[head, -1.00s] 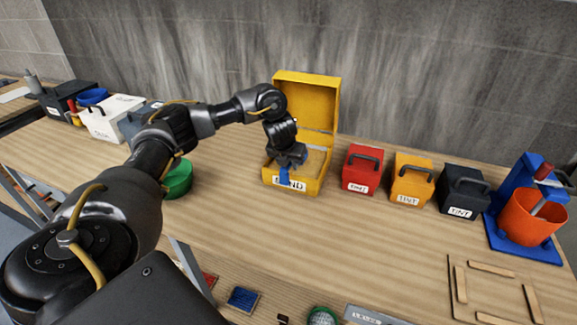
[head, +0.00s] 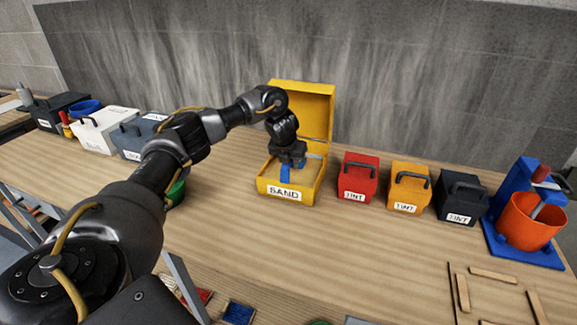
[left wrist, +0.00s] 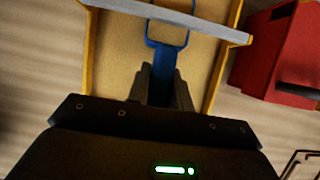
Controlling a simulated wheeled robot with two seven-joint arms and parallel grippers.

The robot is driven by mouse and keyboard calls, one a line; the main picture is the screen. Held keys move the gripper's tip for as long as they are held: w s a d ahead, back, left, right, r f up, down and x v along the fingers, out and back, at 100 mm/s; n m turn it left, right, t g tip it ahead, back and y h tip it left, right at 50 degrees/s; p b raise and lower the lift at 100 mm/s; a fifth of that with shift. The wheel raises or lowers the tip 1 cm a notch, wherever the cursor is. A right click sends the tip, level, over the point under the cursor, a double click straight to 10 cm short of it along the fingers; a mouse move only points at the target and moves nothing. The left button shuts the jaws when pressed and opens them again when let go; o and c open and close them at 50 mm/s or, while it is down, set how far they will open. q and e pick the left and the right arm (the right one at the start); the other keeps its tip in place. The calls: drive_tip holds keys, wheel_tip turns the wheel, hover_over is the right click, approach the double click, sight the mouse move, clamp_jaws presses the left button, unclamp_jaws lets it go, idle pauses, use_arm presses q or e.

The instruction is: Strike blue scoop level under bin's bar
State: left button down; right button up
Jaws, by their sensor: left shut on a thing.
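The yellow bin (head: 262,186), labelled SAND, stands on the bench with its lid up. Pale sand (left wrist: 119,55) shows inside it. My left gripper (head: 287,162) is over the bin, shut on the handle of the blue scoop (head: 285,174). In the left wrist view the handle (left wrist: 164,68) runs forward from between the fingers (left wrist: 162,88). The scoop's blue rim surrounds a sand-coloured fill. The pale grey bar (left wrist: 215,28) crosses the bin and covers part of the scoop's head. I cannot tell the gap between them. My right gripper is not in view.
A red tint box (head: 358,177), an orange one (head: 408,187) and a black one (head: 459,200) stand right of the bin. An orange bucket (head: 530,220) sits in a blue stand (head: 497,222). The bench in front of the bin is clear.

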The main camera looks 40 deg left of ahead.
sight(283, 173)
use_arm(q)
drive_tip(key=shift+s, duration=0.2)
drive_tip(key=shift+s+d+p, duration=0.1)
drive_tip(key=shift+s+p, duration=0.2)
drive_tip(key=shift+s+d+p, duration=0.15)
drive_tip(key=shift+s+p, duration=0.25)
drive_tip(key=shift+s, duration=0.4)
drive_tip(key=shift+s+d+p, duration=0.25)
drive_tip(key=shift+s+p, duration=0.3)
drive_tip(key=shift+s, duration=0.05)
drive_tip(key=shift+s+d+p, duration=0.25)
drive_tip(key=shift+s+p, duration=0.2)
drive_tip(key=shift+s, duration=0.25)
drive_tip(key=shift+s+d+p, duration=0.2)
drive_tip(key=shift+s+p, duration=0.25)
drive_tip(key=shift+s, duration=0.2)
drive_tip(key=shift+r+p, duration=2.05)
drive_tip(key=shift+r, duration=0.35)
